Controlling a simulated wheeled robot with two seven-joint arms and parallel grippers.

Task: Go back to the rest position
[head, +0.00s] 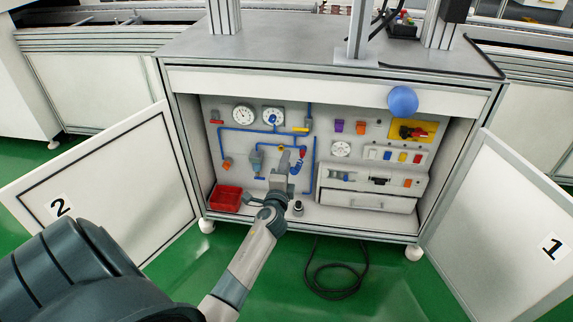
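My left arm reaches from the lower left into an open cabinet (330,78). My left gripper (288,164) is in front of the cabinet's back panel, close to the blue piping (246,129). Its fingers are small and overlap the fittings behind, so I cannot tell whether they are open, shut or touching anything. A blue coiled piece (297,166) shows right beside the fingers. My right gripper is not in view.
Cabinet doors 2 (105,190) and 1 (510,225) stand open on either side. A red bin (226,198) sits on the cabinet floor at left. A blue ball (402,100) is at the top front edge. A black cable (338,292) lies on the green floor.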

